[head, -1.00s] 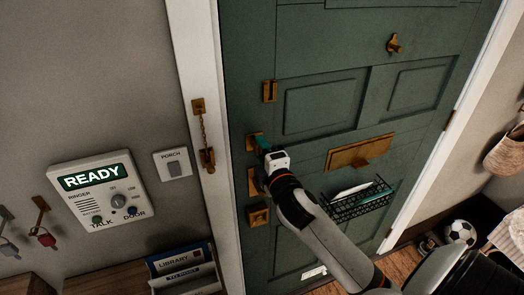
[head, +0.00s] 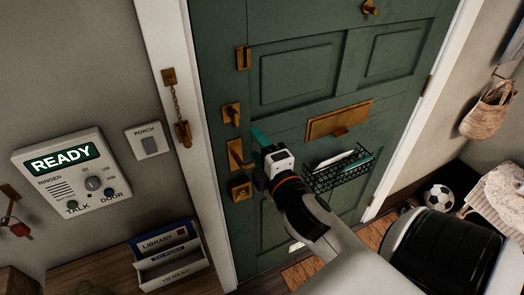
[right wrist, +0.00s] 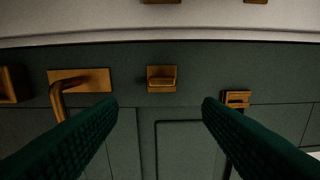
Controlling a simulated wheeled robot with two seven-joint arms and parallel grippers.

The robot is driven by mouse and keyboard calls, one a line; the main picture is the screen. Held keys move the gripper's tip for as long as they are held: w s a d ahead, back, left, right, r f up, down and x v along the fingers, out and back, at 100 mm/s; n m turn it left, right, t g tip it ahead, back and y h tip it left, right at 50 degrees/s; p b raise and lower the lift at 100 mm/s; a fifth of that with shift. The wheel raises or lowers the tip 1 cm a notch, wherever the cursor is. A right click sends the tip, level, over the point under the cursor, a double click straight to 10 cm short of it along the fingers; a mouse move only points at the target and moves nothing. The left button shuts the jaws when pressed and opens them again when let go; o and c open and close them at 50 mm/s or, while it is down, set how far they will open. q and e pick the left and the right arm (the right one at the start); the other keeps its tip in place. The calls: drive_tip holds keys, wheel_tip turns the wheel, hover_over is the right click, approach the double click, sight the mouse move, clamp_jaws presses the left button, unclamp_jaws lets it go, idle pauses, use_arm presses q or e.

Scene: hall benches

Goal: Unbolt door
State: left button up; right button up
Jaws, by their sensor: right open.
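The green door (head: 300,120) is closed in its white frame. Brass fittings line its left edge: a slotted plate (head: 243,58), a small turn piece on a square plate (head: 231,114), a lever handle (head: 236,154) and a lower square fitting (head: 241,190). My right gripper (head: 262,140) is open and empty, just right of the turn piece and lever, apart from them. In the right wrist view its dark green fingers (right wrist: 161,115) are spread wide, with the turn piece (right wrist: 161,78) centred beyond the gap and the lever (right wrist: 80,85) at left. My left gripper is out of view.
A chain (head: 176,102) hangs on the white frame, off the door. An intercom panel (head: 72,172) reading READY and a porch switch (head: 149,142) are on the left wall. A wire basket (head: 338,170) and brass letter flap (head: 338,120) stick out right of my gripper.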

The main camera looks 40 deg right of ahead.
drive_tip(key=shift+p+v, duration=0.35)
drive_tip(key=shift+v, duration=0.65)
drive_tip(key=shift+w+r, duration=0.1)
